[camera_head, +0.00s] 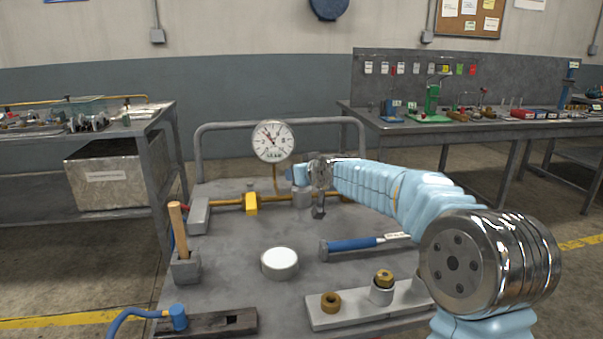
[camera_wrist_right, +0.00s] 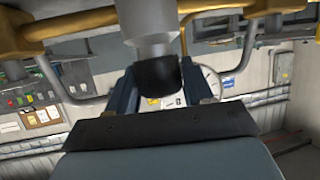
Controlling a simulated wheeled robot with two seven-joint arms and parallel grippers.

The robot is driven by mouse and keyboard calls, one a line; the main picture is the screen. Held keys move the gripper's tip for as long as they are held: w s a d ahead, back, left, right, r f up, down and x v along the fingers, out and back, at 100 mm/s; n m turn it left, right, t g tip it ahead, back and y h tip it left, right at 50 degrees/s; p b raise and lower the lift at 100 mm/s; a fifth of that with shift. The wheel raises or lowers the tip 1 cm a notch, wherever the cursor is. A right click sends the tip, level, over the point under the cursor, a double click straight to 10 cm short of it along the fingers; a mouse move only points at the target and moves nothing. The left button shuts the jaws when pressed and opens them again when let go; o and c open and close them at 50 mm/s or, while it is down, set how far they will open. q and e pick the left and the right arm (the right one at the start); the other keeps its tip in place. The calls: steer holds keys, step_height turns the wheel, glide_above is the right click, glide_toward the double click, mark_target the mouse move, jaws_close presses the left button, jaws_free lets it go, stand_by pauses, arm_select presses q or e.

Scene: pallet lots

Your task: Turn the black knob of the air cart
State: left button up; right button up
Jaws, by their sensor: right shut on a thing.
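The air cart (camera_head: 222,240) is a grey metal cart with a round white gauge (camera_head: 273,141) at its back and a yellow pipe (camera_head: 228,201) running across it. The black knob (camera_wrist_right: 157,72) sits on the end of a grey cylindrical fitting (camera_wrist_right: 150,25) in the right wrist view. My right gripper (camera_wrist_right: 160,84) is shut on the knob, with one finger on each side of it. In the head view my right gripper (camera_head: 306,174) is over the cart behind the hammer, and I cannot make out the knob there. The left gripper is not in view.
On the cart lie a blue-handled hammer (camera_head: 352,243), a white-topped round tin (camera_head: 279,262), a block with brass fittings (camera_head: 350,312), a wooden-handled tool (camera_head: 178,228) and a blue hose (camera_head: 128,313). Workbenches stand left (camera_head: 165,107) and right (camera_head: 345,104).

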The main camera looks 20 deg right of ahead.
steer(key=o, duration=1)
steer(key=shift+c, duration=0.2)
